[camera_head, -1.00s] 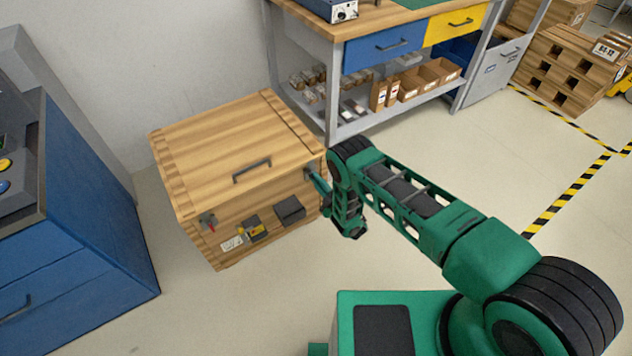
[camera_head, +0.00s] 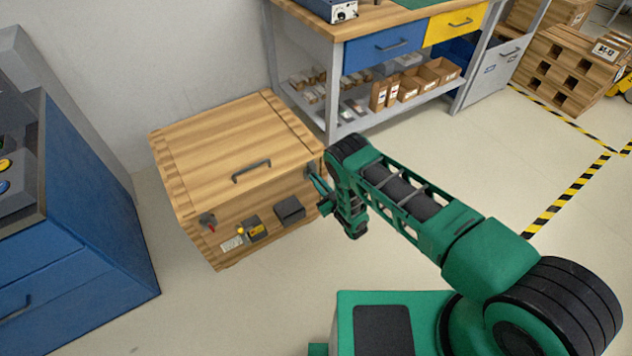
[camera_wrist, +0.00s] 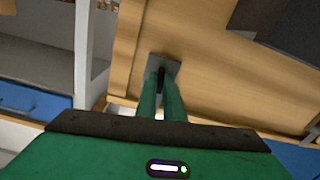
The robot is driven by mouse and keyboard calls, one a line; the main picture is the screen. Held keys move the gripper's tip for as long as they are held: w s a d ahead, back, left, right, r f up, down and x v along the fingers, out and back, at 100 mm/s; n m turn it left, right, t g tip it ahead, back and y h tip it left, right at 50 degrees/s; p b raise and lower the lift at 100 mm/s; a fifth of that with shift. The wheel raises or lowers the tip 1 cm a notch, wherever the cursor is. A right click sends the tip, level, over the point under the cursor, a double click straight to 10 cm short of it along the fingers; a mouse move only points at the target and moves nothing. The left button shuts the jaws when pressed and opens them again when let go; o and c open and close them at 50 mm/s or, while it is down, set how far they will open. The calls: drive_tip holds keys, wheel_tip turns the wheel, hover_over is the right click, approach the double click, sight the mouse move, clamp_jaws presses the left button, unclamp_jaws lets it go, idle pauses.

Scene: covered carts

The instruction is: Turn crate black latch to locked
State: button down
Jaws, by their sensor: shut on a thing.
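The wooden crate (camera_head: 235,150) stands on the floor with its lid closed. At the right end of its front is the black latch, largely hidden by my gripper in the head view; in the wrist view its grey plate (camera_wrist: 170,65) and a dark part between my fingers show. My gripper (camera_wrist: 161,88) is shut on the black latch, its green fingers reaching the plate. In the head view my gripper (camera_head: 316,183) is at the crate's right front corner. A second latch with a red part (camera_head: 210,227) is at the left end of the front.
A black box (camera_head: 290,209) and a yellow-and-black part (camera_head: 252,230) are on the crate's front. A workbench (camera_head: 345,128) stands close behind to the right. A blue cabinet (camera_head: 85,220) is at left. Floor in front is clear.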

drive_tip(key=shift+s+f+m, duration=0.25)
drive_tip(key=shift+f+m, duration=0.05)
drive_tip(key=shift+m, duration=0.2)
drive_tip(key=c, duration=1.9)
unclamp_jaws()
drive_tip(key=shift+c, duration=0.2)
drive_tip(key=shift+o, duration=0.4)
drive_tip(key=shift+w+r, duration=0.1)
drive_tip(key=v, duration=1)
drive_tip(key=shift+s+d, duration=0.25)
drive_tip(key=shift+s, duration=0.05)
drive_tip(key=shift+w, duration=0.1)
